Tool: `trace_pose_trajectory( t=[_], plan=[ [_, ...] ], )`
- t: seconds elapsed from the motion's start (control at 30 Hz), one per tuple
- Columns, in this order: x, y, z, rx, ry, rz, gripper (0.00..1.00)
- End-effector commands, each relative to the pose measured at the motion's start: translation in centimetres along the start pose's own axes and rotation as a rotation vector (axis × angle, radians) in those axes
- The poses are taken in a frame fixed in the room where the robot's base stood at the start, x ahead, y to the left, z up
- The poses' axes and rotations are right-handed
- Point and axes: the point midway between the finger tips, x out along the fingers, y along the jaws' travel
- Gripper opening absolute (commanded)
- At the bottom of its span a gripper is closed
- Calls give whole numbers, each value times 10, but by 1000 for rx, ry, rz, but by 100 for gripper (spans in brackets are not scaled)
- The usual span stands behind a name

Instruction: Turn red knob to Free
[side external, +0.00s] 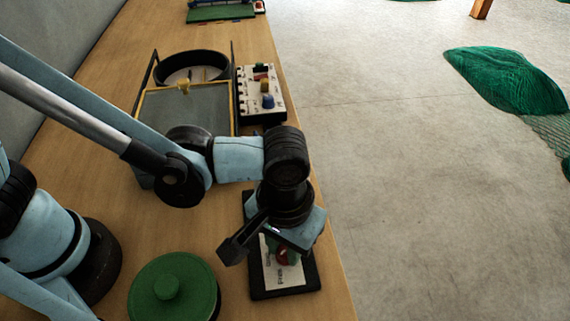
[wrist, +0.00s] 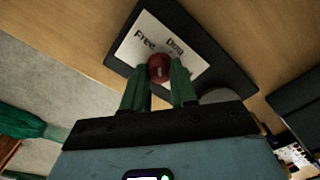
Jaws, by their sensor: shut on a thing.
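The red knob (wrist: 158,68) sits on a white label plate (wrist: 133,45) on a black base (wrist: 187,22). In the wrist view the plate carries the words "Free" and "Drag" beside the knob. My gripper (wrist: 158,80) is over the plate, its two green fingers shut on the red knob, one on each side. In the side view the knob (side external: 283,256) shows under my gripper (side external: 279,250), partly hidden by it. The black base (side external: 284,293) lies near the table's right edge. I cannot tell which word the knob points to.
A green round lid with a handle (side external: 172,290) is to the left of the base. Behind stand a panel with coloured knobs (side external: 246,104) and a framed grey tray (side external: 205,105) with a black ring. The wooden table (side external: 235,285) ends at the right; the floor holds green nets (side external: 505,80).

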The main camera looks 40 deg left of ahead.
Motion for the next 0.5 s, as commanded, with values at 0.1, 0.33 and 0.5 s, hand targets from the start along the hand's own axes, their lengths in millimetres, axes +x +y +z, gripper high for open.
trace_pose_trajectory(
  t=[0.1, 0.33, 0.5],
  plan=[
    [0, 0, -1, -94, 1, 0, 0],
    [0, 0, -1, -236, 2, 0, 0],
    [0, 0, -1, -299, 2, 0, 0]
  ],
)
